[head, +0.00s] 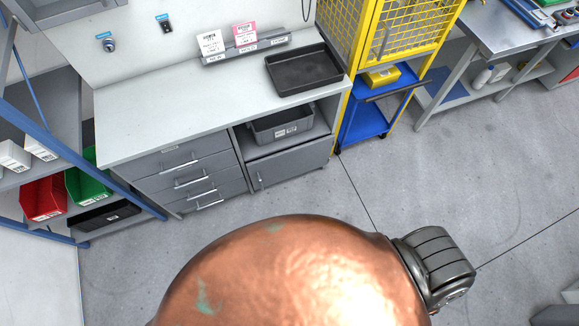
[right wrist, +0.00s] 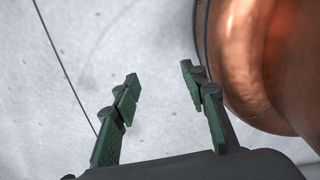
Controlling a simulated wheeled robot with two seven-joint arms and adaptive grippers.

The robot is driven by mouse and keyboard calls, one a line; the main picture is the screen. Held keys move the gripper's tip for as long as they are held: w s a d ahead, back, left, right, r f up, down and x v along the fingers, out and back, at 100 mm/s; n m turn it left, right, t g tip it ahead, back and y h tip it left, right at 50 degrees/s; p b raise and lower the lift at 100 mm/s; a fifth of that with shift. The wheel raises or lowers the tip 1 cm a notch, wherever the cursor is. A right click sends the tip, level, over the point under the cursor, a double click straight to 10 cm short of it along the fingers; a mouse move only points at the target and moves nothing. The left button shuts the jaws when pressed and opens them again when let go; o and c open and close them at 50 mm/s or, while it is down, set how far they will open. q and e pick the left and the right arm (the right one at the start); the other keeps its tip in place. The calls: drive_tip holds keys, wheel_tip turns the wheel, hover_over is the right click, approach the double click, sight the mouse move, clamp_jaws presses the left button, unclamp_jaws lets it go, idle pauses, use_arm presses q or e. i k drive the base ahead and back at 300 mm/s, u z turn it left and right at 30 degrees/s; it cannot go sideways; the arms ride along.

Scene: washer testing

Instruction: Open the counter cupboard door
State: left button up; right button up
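The counter cupboard door (head: 293,162) is a grey panel at the lower right of the counter, below an open shelf, in the head view. It looks closed, flush with the counter front. Its small upright handle (head: 260,180) is near the door's left edge. My right gripper (right wrist: 160,75) shows in the right wrist view with its two dark green fingers spread apart. Nothing is between them, and only pale floor shows behind. The door is not in the right wrist view. My left gripper is not in view.
The counter (head: 185,105) carries a black tray (head: 303,70) and sign cards. A grey bin (head: 280,124) sits on the shelf above the door. Drawers (head: 190,175) are left of the door. A yellow cage cart (head: 385,40) stands right. Floor (head: 400,165) before the door is clear.

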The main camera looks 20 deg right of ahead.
sight(264, 172)
drive_tip(key=u, duration=0.75)
drive_tip(key=k, duration=0.7)
drive_tip(key=u, duration=0.3)
